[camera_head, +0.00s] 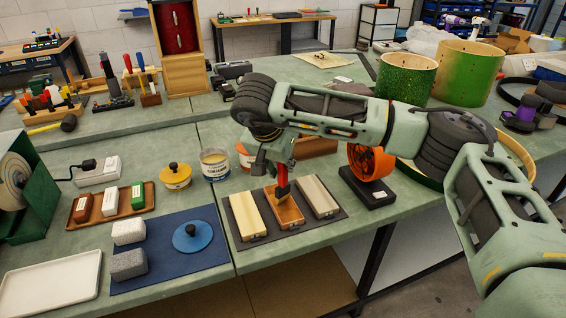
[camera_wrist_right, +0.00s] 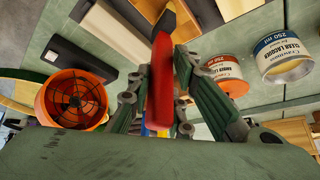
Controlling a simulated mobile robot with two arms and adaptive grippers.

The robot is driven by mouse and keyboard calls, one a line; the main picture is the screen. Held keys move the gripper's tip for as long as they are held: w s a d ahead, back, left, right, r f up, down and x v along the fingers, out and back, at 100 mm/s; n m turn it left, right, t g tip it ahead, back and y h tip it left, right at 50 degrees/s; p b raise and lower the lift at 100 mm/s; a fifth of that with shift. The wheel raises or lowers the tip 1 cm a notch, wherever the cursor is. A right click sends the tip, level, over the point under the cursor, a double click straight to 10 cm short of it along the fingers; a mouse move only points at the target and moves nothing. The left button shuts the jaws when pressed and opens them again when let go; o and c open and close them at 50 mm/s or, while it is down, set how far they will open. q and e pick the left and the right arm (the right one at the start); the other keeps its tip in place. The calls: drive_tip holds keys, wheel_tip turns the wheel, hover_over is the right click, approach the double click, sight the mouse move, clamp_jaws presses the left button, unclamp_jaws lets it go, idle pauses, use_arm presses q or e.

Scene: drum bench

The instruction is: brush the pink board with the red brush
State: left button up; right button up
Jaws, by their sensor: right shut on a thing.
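Three boards lie side by side on a dark mat (camera_head: 325,221): a cream one (camera_head: 246,214) at left, an orange-brown one (camera_head: 291,215) in the middle, and a beige one (camera_head: 318,197) at right. None looks clearly pink; the middle one is the reddest. My right gripper (camera_head: 279,166) is shut on the red brush (camera_head: 282,177), held upright with its dark bristle end down at the middle board. I cannot tell if the bristles touch. In the right wrist view the red brush (camera_wrist_right: 160,85) stands between the fingers, partly covering the board behind it. My left gripper is out of view.
An open lacquer can (camera_head: 214,164) and an orange-labelled can (camera_head: 246,157) stand behind the boards. An orange round fan-like device (camera_head: 369,163) is close on the right.

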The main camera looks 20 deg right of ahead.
drive_tip(key=shift+w, duration=1.5)
drive_tip(key=shift+w+a+p, duration=0.1)
drive_tip(key=shift+w+p, duration=0.45)
drive_tip(key=shift+w, duration=0.95)
wheel_tip(320, 180, up, 6)
drive_tip(key=p, duration=0.4)
